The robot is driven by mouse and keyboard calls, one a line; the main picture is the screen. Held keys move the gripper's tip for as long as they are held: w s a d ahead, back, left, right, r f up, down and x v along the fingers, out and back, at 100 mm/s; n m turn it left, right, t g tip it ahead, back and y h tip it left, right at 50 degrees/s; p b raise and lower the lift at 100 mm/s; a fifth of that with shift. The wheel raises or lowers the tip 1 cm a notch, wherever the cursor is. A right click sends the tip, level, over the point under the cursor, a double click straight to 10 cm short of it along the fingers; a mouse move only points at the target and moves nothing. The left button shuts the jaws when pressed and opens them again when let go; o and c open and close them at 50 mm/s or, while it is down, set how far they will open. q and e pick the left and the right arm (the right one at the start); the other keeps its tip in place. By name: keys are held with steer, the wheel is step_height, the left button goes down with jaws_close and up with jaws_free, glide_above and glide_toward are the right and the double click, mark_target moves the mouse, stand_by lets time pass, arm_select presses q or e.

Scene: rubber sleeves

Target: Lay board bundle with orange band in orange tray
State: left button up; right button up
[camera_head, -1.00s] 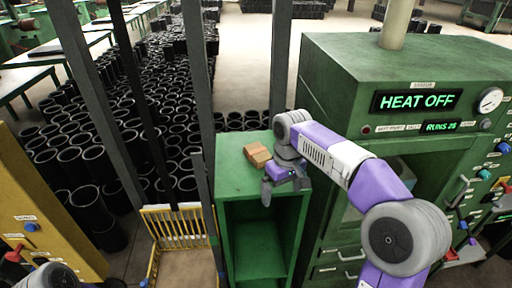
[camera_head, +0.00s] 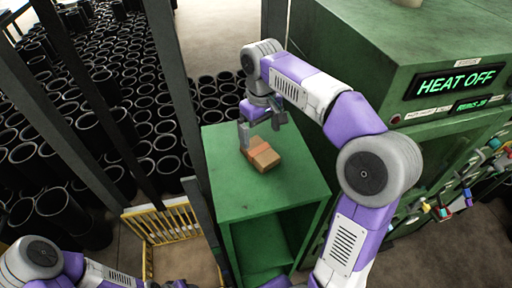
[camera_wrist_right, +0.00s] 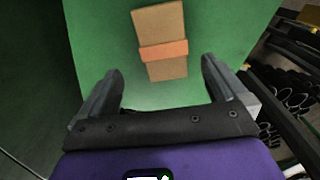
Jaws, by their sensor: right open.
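The board bundle (camera_head: 265,156) is a tan block with an orange band around its middle. It lies on top of the green cabinet (camera_head: 240,198). My right gripper (camera_head: 262,124) is open and empty at the far side of the bundle. In the right wrist view the bundle (camera_wrist_right: 160,22) lies ahead of the right gripper (camera_wrist_right: 161,70), lined up between its open fingers but beyond their tips. My left arm (camera_head: 70,265) shows at the lower left; its gripper fingers are not visible. I see no orange tray.
A large green machine (camera_head: 375,60) with a HEAT OFF display stands right of the cabinet. Grey posts (camera_head: 178,90) rise close to the cabinet's left. Many black sleeves (camera_head: 95,125) stand on the floor behind. A yellow wire rack (camera_head: 160,225) stands at the cabinet's lower left.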

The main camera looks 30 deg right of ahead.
mark_target(257, 148)
steer(key=f, duration=0.5)
steer(key=shift+w+a+f, duration=0.15)
steer(key=shift+a+f, duration=0.15)
steer(key=shift+f, duration=0.1)
steer(key=shift+w+r, duration=0.1)
steer(key=c, duration=1.3)
